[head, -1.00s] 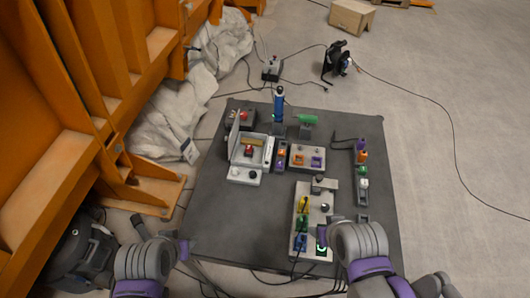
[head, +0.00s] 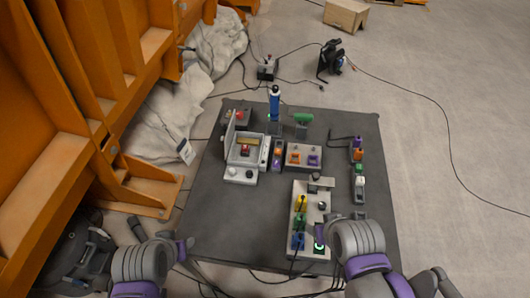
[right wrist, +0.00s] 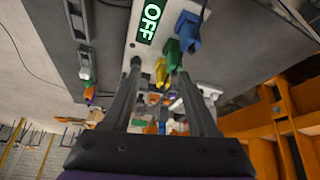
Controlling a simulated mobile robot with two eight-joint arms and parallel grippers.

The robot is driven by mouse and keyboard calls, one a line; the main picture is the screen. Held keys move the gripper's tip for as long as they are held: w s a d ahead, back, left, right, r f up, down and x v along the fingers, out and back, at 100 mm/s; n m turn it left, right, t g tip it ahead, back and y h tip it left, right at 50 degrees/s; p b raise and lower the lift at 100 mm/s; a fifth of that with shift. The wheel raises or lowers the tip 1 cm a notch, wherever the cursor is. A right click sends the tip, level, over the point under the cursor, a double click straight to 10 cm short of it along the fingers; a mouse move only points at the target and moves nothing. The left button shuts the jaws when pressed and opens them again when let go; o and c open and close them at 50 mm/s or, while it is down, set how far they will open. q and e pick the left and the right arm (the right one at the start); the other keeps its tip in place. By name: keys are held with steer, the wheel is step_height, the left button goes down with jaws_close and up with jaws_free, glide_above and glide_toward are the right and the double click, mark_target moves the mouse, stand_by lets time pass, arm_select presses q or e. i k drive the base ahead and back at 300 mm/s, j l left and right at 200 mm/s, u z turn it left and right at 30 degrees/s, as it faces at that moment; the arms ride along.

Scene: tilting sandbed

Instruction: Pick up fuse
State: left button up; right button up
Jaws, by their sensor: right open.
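I cannot tell for certain which part is the fuse. Small orange and purple pieces sit in a grey box (head: 306,157) at the middle of the dark board and in a narrow holder (head: 277,153) beside it. More coloured pieces stand in a row (head: 358,168) at the right. My right gripper (head: 322,236) is by the lower end of the light plug panel (head: 312,192). In the right wrist view its fingers (right wrist: 157,72) are apart with nothing held, near the yellow (right wrist: 160,70) and green (right wrist: 172,54) plugs. My left gripper (head: 186,246) is off the board's left edge; its jaws are unclear.
The dark board (head: 225,215) also carries an open-lidded box (head: 240,173), a blue cylinder (head: 274,103) and a green-topped part (head: 303,118). An orange steel frame (head: 70,120) stands close on the left. Cables trail at the board's front. The floor at right is mostly clear.

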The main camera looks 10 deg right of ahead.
mark_target(244, 148)
steer(key=j+u, duration=0.25)
steer(key=j, duration=0.55)
steer(key=i+j+u, duration=0.2)
steer(key=j, duration=0.55)
steer(key=k+j, duration=0.05)
